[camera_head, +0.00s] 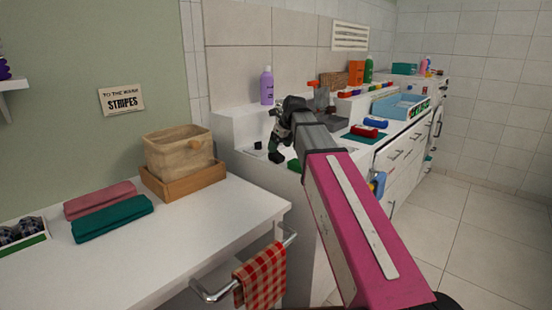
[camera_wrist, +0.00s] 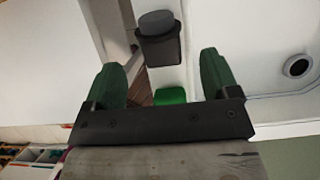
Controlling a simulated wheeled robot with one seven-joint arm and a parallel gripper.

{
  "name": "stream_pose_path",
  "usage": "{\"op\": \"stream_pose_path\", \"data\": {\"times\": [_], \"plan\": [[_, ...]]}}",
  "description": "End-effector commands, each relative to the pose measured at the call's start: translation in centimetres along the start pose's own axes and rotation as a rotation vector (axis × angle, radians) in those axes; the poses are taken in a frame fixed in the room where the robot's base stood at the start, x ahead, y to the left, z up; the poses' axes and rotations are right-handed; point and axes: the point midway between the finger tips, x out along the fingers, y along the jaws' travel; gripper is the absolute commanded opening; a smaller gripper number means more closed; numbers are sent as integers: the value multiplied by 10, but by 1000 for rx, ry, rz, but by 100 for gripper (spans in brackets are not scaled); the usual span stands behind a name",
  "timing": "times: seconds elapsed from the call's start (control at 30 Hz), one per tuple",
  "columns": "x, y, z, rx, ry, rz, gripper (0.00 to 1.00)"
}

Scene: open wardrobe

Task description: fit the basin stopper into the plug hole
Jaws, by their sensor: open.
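My gripper (camera_wrist: 161,62) is open, its two green fingers spread apart with nothing held between them. A dark round-topped piece, likely the basin stopper (camera_wrist: 157,22), shows beyond the fingertips in the wrist view, on or in a black square block (camera_wrist: 160,48). The plug hole (camera_wrist: 297,66) is a dark ringed hole in the white basin (camera_wrist: 280,88), to the right of the right finger. In the head view my gripper (camera_head: 277,152) is over the white counter, its fingers too small to read clearly. A small black item (camera_head: 258,146) lies left of it.
A green item (camera_wrist: 170,95) lies below the block in the wrist view. A purple bottle (camera_head: 266,86) stands on the ledge behind my gripper.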

Motion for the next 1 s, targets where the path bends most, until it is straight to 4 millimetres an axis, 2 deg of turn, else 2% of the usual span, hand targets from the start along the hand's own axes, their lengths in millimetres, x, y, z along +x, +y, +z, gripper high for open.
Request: {"op": "stream_pose_path", "data": {"times": [0.23, 0.53, 0.8, 0.83, 0.97, 1.0], "plan": [[14, 0, 0, 0, 1, 1, 81], [52, 0, 0, -1, 1, 1, 81], [55, 0, 0, -1, 0, 0, 81], [55, 0, 0, -1, 0, 0, 74], [55, 0, 0, 0, 0, 0, 32], [55, 0, 0, 0, 0, 0, 31]]}}
